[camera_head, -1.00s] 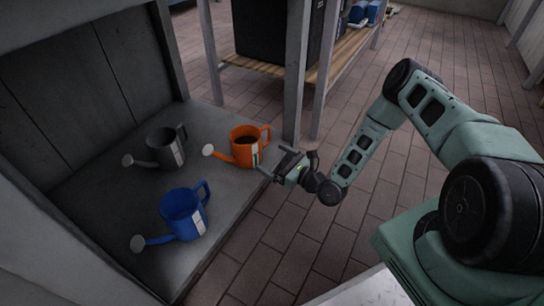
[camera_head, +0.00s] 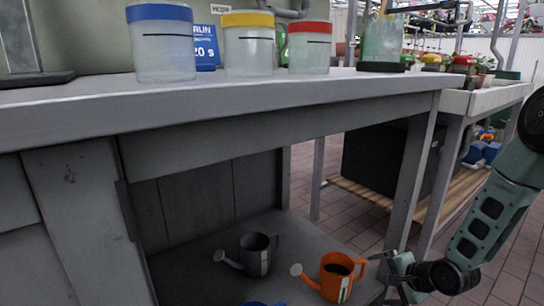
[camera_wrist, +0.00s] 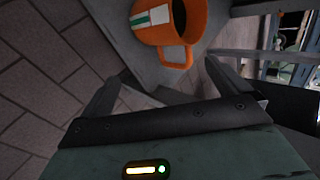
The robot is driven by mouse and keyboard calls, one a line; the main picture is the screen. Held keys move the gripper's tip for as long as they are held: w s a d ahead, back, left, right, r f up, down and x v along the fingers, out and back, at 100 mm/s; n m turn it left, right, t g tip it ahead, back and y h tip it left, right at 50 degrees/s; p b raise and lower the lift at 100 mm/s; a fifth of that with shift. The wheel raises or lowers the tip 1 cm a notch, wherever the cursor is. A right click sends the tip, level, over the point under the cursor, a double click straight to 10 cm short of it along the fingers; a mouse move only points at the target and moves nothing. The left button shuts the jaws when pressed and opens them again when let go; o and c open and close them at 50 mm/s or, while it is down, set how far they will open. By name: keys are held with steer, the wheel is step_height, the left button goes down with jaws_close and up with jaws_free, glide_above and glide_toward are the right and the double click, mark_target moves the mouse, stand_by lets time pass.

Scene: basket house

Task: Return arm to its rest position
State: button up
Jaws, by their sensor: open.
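My gripper (camera_head: 388,278) is at the lower right of the head view, just right of the orange watering can (camera_head: 335,277) on the low shelf. In the wrist view my gripper (camera_wrist: 165,95) has its two fingers spread with nothing between them. The orange watering can (camera_wrist: 163,25) shows beyond the fingers, its handle toward me, apart from them as far as I can see. My arm (camera_head: 487,222) reaches in from the right edge, bent and extended toward the shelf.
A grey watering can (camera_head: 254,254) stands left of the orange one; a blue can's rim (camera_head: 262,304) barely shows. The bench top (camera_head: 230,101) overhangs the shelf and holds several jars. A bench leg (camera_head: 411,180) stands near my gripper. Tiled floor (camera_head: 508,262) is open at right.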

steer(key=s+d+r+n+g+h, duration=0.2)
steer(key=s+r+n+g+h, duration=0.25)
steer(key=s+r+n, duration=1.15)
steer(key=s+a+r+n+g+p, duration=0.4)
steer(key=s+a+r+p, duration=0.6)
steer(key=s+a+r, duration=0.7)
step_height(320, 180, up, 36)
steer(key=a+p, duration=0.1)
steer(key=p, duration=3.5)
steer(key=shift+w+f+n+t+y, duration=0.25)
steer(key=shift+w+n+t+y, duration=0.05)
steer(key=shift+n+t+y, duration=0.1)
steer(key=shift+a, duration=0.1)
